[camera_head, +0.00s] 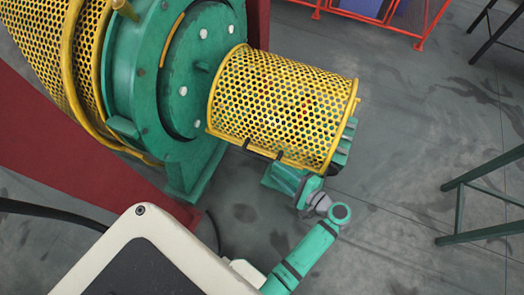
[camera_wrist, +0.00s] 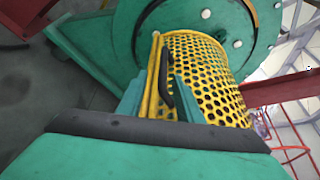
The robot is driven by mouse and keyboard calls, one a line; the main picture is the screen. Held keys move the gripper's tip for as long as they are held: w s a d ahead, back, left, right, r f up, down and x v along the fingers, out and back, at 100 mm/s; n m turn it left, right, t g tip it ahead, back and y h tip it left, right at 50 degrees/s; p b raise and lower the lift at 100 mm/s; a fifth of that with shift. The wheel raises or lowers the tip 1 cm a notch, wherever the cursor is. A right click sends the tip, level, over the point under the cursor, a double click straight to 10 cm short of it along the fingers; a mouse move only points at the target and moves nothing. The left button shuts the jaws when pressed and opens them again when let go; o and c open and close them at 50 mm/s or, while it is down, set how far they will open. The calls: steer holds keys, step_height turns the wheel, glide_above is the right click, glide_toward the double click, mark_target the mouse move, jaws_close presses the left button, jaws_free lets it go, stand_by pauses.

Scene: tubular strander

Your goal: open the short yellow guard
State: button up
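The short yellow guard (camera_head: 283,105) is a perforated half-cylinder cover beside the round green housing. It looks closed over the parts beneath. In the wrist view the guard (camera_wrist: 212,85) fills the middle, with a black curved handle (camera_wrist: 166,80) near its yellow edge. My gripper (camera_head: 284,178) is low on the guard's near side in the head view. In the wrist view my gripper (camera_wrist: 158,84) has its two green fingers apart, one on each side of the handle. Contact with the handle cannot be told.
The round green housing (camera_head: 150,75) stands left of the guard, with a larger yellow perforated guard (camera_head: 45,40) beyond it. A dark red beam (camera_head: 70,150) runs at left. Green stand legs (camera_head: 480,190) are at right. Red railing (camera_head: 375,18) is at the back.

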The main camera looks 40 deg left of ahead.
mark_target(259, 155)
steer(key=x, duration=1.1)
steer(key=shift+r, duration=0.45)
jaws_close()
